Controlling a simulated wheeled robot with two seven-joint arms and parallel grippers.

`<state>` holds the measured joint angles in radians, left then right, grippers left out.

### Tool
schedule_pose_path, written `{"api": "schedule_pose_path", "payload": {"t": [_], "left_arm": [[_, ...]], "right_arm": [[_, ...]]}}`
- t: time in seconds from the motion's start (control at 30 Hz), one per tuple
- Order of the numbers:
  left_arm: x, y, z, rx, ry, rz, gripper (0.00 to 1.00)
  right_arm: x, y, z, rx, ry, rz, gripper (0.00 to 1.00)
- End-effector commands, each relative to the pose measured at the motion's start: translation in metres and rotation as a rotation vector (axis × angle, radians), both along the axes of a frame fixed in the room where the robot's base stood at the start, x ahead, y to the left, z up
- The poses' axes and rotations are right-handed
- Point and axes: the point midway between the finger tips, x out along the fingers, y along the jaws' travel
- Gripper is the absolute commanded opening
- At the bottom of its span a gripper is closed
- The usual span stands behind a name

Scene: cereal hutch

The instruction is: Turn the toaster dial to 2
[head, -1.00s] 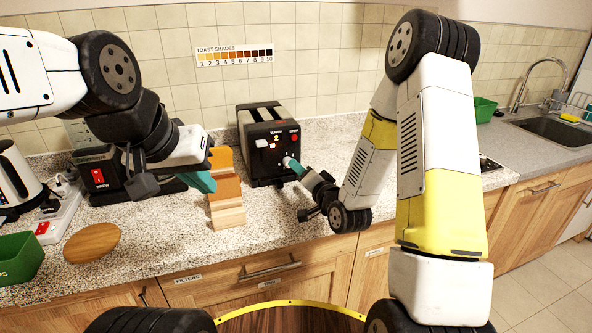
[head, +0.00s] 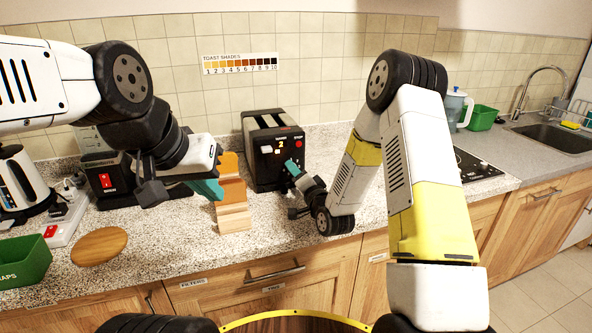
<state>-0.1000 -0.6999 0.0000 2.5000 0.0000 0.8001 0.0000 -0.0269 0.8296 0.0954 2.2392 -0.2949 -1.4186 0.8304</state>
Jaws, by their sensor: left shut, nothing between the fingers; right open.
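The black toaster (head: 262,160) stands on the counter against the tiled wall, its front panel facing me. A small lit display (head: 282,143) on the panel appears to read 2. My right gripper (head: 291,167) is open, its teal fingertips at the lower right of the panel. They cover the area of the dial, so I cannot see the dial or tell whether they touch it.
Bread slices in a wooden holder (head: 234,215) stand before the toaster. A wooden board (head: 99,246), a green bin (head: 22,262), a power strip (head: 66,222) and a kettle (head: 22,182) are at left. A toast shades chart (head: 240,64) hangs above.

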Motion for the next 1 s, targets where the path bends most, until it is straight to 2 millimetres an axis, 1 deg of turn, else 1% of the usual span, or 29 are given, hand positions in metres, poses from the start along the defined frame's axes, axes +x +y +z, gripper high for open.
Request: {"api": "schedule_pose_path", "payload": {"t": [0.13, 0.17, 0.3, 0.4, 0.77, 1.0], "left_arm": [[0.0000, 0.0000, 0.0000, 0.000, 0.000, 0.000, 0.00], [0.0000, 0.0000, 0.0000, 0.000, 0.000, 0.000, 0.00], [0.0000, 0.0000, 0.0000, 0.000, 0.000, 0.000, 0.00], [0.0000, 0.0000, 0.0000, 0.000, 0.000, 0.000, 0.00], [0.0000, 0.0000, 0.0000, 0.000, 0.000, 0.000, 0.00], [0.0000, 0.0000, 0.0000, 0.000, 0.000, 0.000, 0.00]], "right_arm": [[-0.0002, 0.0000, -0.0003, 0.000, 0.001, -0.001, 0.48], [-0.0002, 0.0000, -0.0003, -0.001, 0.001, 0.000, 0.44], [-0.0004, -0.0001, -0.0003, -0.001, 0.001, 0.000, 0.17], [-0.0004, -0.0001, -0.0003, -0.001, 0.001, 0.000, 0.00], [-0.0005, -0.0001, -0.0003, -0.038, -0.010, 0.000, 0.00], [-0.0008, 0.0004, -0.0003, -0.169, -0.052, 0.002, 0.00]]}}
